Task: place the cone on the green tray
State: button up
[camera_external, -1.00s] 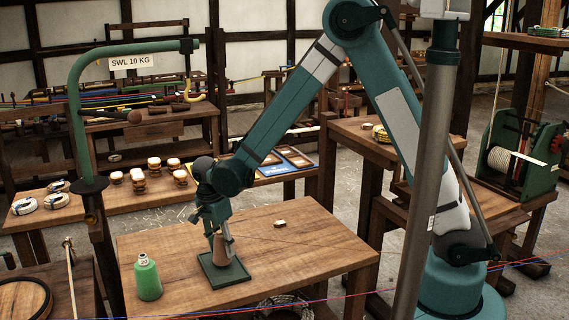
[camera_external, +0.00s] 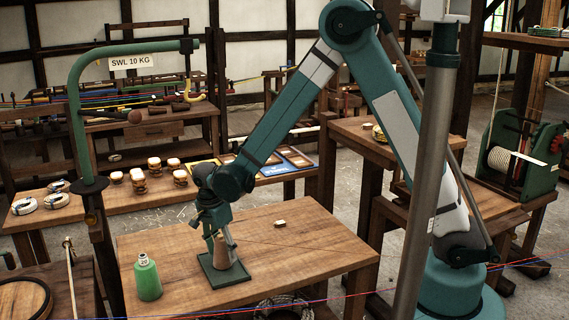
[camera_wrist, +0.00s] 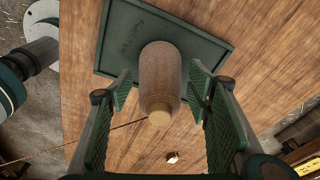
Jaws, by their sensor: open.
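The brown cone (camera_external: 222,252) stands upright on the green tray (camera_external: 237,275) on the wooden table. In the wrist view the cone (camera_wrist: 160,80) shows from above over the tray (camera_wrist: 120,45), its narrow pale end toward me. My gripper (camera_external: 220,238) is just above and around the upper part of the cone. In the wrist view my gripper's fingers (camera_wrist: 158,95) are spread, one on each side of the cone, with gaps visible on both sides.
A green bottle (camera_external: 147,278) with a white cap stands left of the tray. A small pale block (camera_external: 280,224) lies farther back, with a thin cord near it. The table's right side (camera_external: 320,250) is clear.

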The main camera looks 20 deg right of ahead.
aim_at(218, 236)
jog(key=shift+r, duration=0.15)
jog(key=r, duration=0.4)
jog(key=a+r+p, duration=0.1)
jog(key=r, duration=0.7)
jog(key=shift+s+a+p, duration=0.3)
jog(key=shift+s+p, duration=0.05)
jog(key=shift+p, duration=0.05)
jog(key=shift+f, duration=0.1)
dwell(0.4)
jog(key=shift+w+d+r, duration=0.1)
jog(key=shift+d+r, duration=0.25)
jog(key=shift+d, duration=0.05)
jog(key=s+d+r+n+t+y, duration=0.1)
jog(key=d+r+n, duration=0.1)
jog(key=d+r, duration=0.45)
jog(key=d+r+n+t, duration=0.1)
jog(key=d+r+n, duration=0.15)
jog(key=d, duration=0.75)
jog(key=s+d+r+n+y, duration=0.1)
jog(key=d+r+n, duration=0.1)
jog(key=d+r, duration=0.55)
jog(key=s+d+n+t, duration=0.2)
jog(key=s+d, duration=0.4)
jog(key=d, duration=0.5)
jog(key=s+d+r+n+t, duration=0.1)
jog(key=s+d+n, duration=0.4)
jog(key=d, duration=0.5)
jog(key=shift+s+d+r+t, duration=0.25)
jog(key=shift+s+d+t, duration=0.1)
jog(key=shift+s+t, duration=0.6)
